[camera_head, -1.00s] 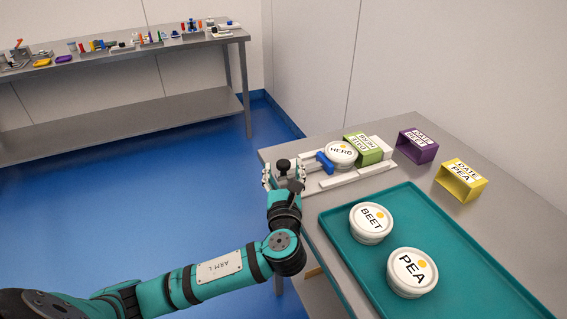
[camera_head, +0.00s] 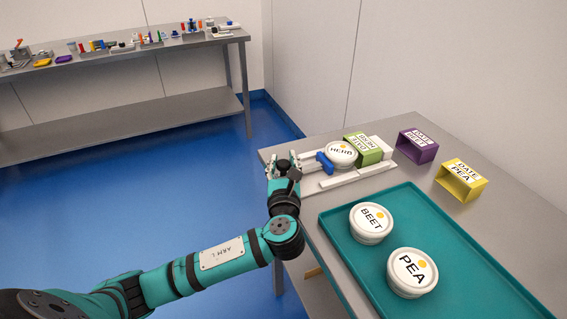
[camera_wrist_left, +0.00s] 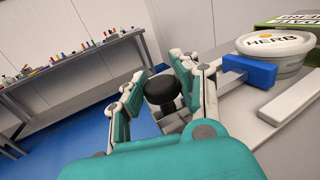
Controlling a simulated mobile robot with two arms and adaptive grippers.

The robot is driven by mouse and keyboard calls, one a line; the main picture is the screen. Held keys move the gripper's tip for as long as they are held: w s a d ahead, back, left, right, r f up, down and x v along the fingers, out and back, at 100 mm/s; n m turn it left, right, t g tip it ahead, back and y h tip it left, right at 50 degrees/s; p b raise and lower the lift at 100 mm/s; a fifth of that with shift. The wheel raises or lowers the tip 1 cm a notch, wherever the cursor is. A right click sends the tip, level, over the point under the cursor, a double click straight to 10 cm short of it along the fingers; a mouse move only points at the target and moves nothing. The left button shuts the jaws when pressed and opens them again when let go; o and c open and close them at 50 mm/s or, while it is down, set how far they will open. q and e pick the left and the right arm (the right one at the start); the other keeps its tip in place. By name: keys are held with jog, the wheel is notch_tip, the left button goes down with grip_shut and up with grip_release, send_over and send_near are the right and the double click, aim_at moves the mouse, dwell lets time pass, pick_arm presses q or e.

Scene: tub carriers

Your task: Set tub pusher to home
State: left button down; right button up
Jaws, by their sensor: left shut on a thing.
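The tub pusher has a blue pusher head (camera_head: 324,163), which stands against or very near the white HERB tub (camera_head: 341,153) on the rail fixture. The pusher's black knob (camera_wrist_left: 162,88) shows between the fingers of my left gripper (camera_head: 283,168) in the left wrist view. The left gripper is shut on this knob at the left end of the fixture. In the head view the fingers and wrist largely cover the knob. The blue head also shows in the left wrist view (camera_wrist_left: 250,70). My right gripper is in neither view.
A green carrier sleeve (camera_head: 363,147) stands just beyond the HERB tub. Purple (camera_head: 417,146) and yellow (camera_head: 463,179) sleeves stand to the right. A teal tray (camera_head: 335,222) holds the BEET (camera_head: 371,222) and PEA (camera_head: 412,272) tubs. A white rail (camera_head: 345,177) runs along the near side.

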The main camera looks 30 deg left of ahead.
aim_at(305, 168)
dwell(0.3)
pick_arm(q)
jog(key=shift+w+d, duration=0.15)
jog(key=shift+w, duration=0.05)
jog(key=w+d+p, duration=0.1)
jog(key=w+d, duration=0.1)
jog(key=w+d+p, duration=0.1)
jog(key=w, duration=0.1)
jog(key=shift+d+f, duration=0.15)
jog(key=shift+d, duration=0.2)
jog(key=c, duration=1.5)
grip_release()
jog(key=shift+c, duration=0.2)
jog(key=o, duration=0.6)
jog(key=shift+s+d, duration=0.1)
jog(key=shift+d, duration=0.05)
jog(key=shift+a+r, duration=0.2)
jog(key=shift+r, duration=0.3)
notch_tip(305, 168, up, 9)
